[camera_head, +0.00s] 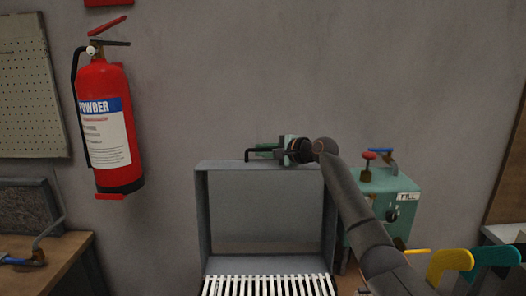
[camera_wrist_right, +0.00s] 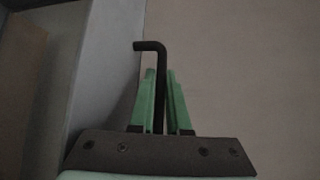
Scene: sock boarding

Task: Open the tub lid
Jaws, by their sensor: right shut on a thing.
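The tub's grey metal lid (camera_head: 265,165) appears raised, standing upright behind the white slatted rack (camera_head: 268,286). A dark bent handle (camera_head: 249,155) shows at its top edge. My right gripper (camera_head: 265,150) reaches across from the right and is shut on this handle. In the right wrist view, the green fingers (camera_wrist_right: 160,85) close around the black handle (camera_wrist_right: 149,46), whose bent end sticks out past them. A grey panel (camera_wrist_right: 105,70) stands to the left there. The tub's lower part is cut off by the frame. My left gripper is not in view.
A teal box (camera_head: 392,199) marked FILL, with red and blue valve handles, stands right of the tub, partly behind my arm. Yellow (camera_head: 450,262) and green (camera_head: 495,257) shapes lie at the right. A fire extinguisher (camera_head: 106,125) hangs on the left wall. A workbench (camera_head: 50,255) is at the lower left.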

